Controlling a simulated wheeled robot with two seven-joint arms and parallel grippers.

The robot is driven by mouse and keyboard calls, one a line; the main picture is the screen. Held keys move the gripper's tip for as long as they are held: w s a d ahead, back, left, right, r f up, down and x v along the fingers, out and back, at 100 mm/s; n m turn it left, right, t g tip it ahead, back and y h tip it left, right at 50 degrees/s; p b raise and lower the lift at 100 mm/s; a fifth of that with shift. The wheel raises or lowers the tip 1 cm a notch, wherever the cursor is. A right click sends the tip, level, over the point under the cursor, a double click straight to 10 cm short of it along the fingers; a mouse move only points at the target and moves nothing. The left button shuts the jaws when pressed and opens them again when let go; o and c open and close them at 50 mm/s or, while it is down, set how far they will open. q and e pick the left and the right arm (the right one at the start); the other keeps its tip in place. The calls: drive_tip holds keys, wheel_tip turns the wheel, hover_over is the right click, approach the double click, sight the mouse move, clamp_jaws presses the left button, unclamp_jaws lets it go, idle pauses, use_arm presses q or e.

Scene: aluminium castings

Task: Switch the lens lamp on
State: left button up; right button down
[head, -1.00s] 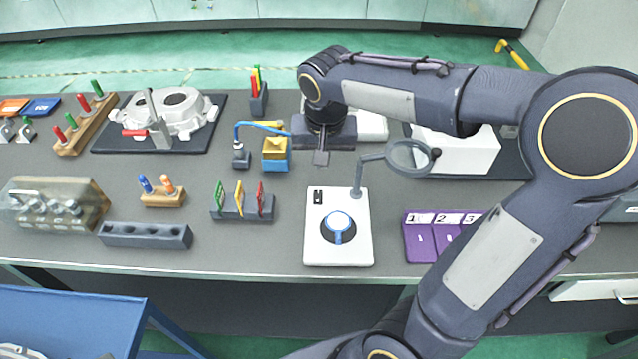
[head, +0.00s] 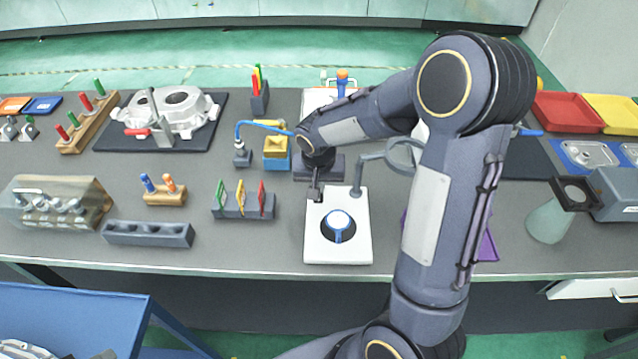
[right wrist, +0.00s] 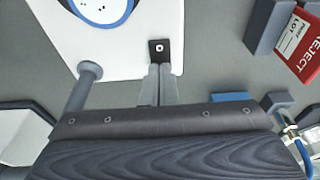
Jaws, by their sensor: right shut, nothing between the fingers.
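The lens lamp has a white base plate (head: 338,251), a grey post and a round magnifier lens (head: 402,156) partly hidden by my right arm. A round dark piece with a blue ring (head: 338,227) sits on the base. My right gripper (head: 316,194) is shut and empty, pointing down at the base's back left corner. In the right wrist view its fingertips (right wrist: 158,72) are at the edge of the small black switch (right wrist: 159,50). I cannot tell whether they touch it, or whether the lamp is lit. My left gripper is not in view.
The lamp's post (right wrist: 82,85) stands close beside the gripper. A rack with coloured tags (head: 242,208) is left of the base, and a blue and yellow box (head: 276,155) is behind left. Purple cards (head: 488,246) lie right of the base, partly behind my arm.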

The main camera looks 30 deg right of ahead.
drive_tip(key=shift+f, duration=0.25)
